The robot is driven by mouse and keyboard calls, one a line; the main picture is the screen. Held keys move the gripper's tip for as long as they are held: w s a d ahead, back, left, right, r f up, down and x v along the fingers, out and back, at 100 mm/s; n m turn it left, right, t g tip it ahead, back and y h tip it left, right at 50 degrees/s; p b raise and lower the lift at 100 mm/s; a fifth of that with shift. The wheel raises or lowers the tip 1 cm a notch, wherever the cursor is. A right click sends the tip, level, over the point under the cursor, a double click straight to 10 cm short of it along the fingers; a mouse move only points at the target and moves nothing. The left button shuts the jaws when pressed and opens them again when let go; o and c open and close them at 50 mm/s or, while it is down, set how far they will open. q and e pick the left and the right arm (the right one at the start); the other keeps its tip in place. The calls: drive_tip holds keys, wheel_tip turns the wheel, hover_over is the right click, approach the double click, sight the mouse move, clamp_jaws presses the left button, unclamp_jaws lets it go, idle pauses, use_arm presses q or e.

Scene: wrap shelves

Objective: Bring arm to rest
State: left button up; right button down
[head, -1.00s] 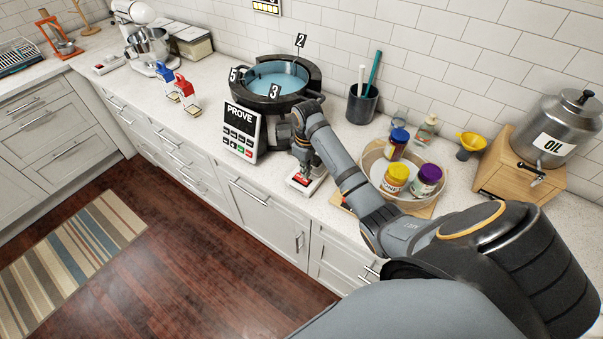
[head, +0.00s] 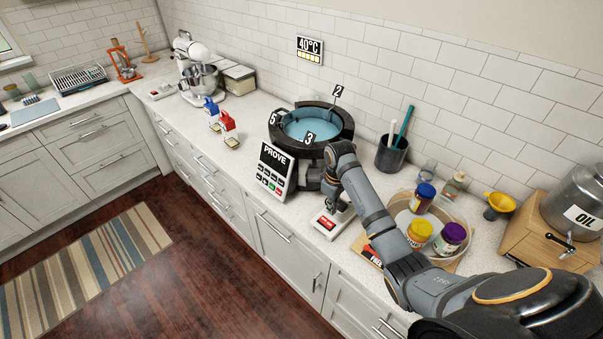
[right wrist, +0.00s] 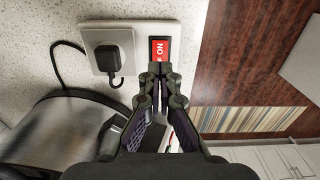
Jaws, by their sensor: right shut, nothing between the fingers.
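My right arm comes in from the lower right of the head view. Its gripper (head: 328,211) points down just over a white socket plate with a red switch (head: 326,223) on the counter. In the right wrist view the gripper (right wrist: 160,72) is shut and empty. Its fingertips are at the near edge of the red rocker switch (right wrist: 160,49), which shows "ON"; I cannot tell whether they touch it. A black plug (right wrist: 107,58) sits in the socket beside the switch. My left gripper is not in view.
The round prover (head: 283,127) with its "PROVE" panel (head: 273,169) stands left of the gripper. A round tray (head: 454,210) of jars is to the right, with a dark utensil pot (head: 391,154) behind. The oil urn (head: 575,205) stands far right.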

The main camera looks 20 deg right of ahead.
drive_tip(key=s+a+f+m+t, duration=0.1)
drive_tip(key=s+a+f, duration=0.3)
drive_tip(key=s, duration=0.4)
drive_tip(key=s+a+r+m+t, duration=0.1)
drive_tip(key=s+a+r, duration=0.15)
drive_tip(key=s, duration=0.35)
drive_tip(key=s+a+r+m+t, duration=0.1)
drive_tip(key=s+r+m+t, duration=0.15)
drive_tip(key=s, duration=0.35)
drive_tip(key=s+d+f+g+b, duration=0.1)
drive_tip(key=f+b, duration=0.2)
drive_tip(key=f, duration=0.9)
drive_tip(key=s+d+f+g+h+b, duration=0.1)
drive_tip(key=s+f+b, duration=0.1)
drive_tip(key=f, duration=1)
drive_tip(key=s+d+f+b, duration=0.1)
drive_tip(key=f+b, duration=0.2)
drive_tip(key=f, duration=0.8)
drive_tip(key=s+f+g+b, duration=0.1)
drive_tip(key=s+f+b, duration=0.3)
drive_tip(key=s+f, duration=1.3)
wheel_tip(320, 180, down, 2)
drive_tip(key=shift+s+d+f, duration=0.15)
drive_tip(key=shift+d+f, duration=0.1)
